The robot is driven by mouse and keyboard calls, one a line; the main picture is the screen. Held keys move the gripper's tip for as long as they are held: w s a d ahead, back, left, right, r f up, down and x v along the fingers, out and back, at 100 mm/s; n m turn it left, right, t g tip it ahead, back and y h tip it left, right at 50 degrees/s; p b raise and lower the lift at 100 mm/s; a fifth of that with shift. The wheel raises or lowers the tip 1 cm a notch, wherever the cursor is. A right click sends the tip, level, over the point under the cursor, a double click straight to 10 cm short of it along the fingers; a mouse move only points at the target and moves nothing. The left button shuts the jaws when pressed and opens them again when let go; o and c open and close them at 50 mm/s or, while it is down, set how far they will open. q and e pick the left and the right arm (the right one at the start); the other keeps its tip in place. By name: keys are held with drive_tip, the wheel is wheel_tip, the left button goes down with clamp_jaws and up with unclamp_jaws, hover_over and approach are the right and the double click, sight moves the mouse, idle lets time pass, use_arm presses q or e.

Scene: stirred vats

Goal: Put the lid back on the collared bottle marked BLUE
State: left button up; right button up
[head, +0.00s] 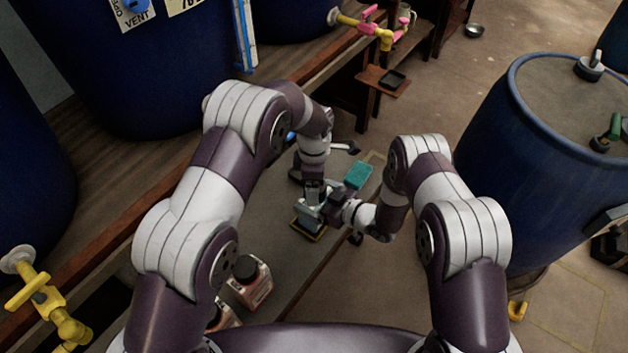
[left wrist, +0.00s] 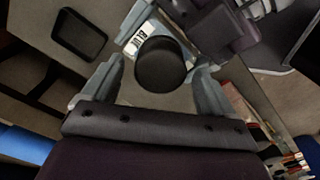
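The bottle marked BLUE (head: 308,214) is grey-blue and stands upright on a yellow-edged mat on the bench. Its white BLUE label (left wrist: 137,42) shows in the left wrist view. A round black lid (left wrist: 162,64) covers the bottle's top in that view; I cannot tell whether it is fully seated. My left gripper (head: 313,187) points down over the bottle. In its wrist view its fingers (left wrist: 160,75) are apart, one each side of the lid with a gap. My right gripper (head: 338,212) comes from the right, its fingers closed around the bottle's side; the contact is partly hidden.
A teal block (head: 358,175) lies on the bench behind the bottle. Labelled bottles with dark caps (head: 248,280) stand at the near left. A black square dish (left wrist: 80,33) shows in the left wrist view. A large blue drum (head: 540,170) stands on the right.

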use_arm(q)
wheel_tip(320, 180, up, 8)
drive_tip(key=shift+f, duration=0.25)
use_arm(e)
drive_tip(key=o, duration=1.1)
use_arm(q)
drive_tip(key=shift+r+p, duration=0.95)
use_arm(e)
drive_tip(key=v, duration=1.2)
drive_tip(key=shift+s+d, duration=0.15)
drive_tip(key=shift+d, duration=0.1)
drive_tip(key=shift+r, duration=0.15)
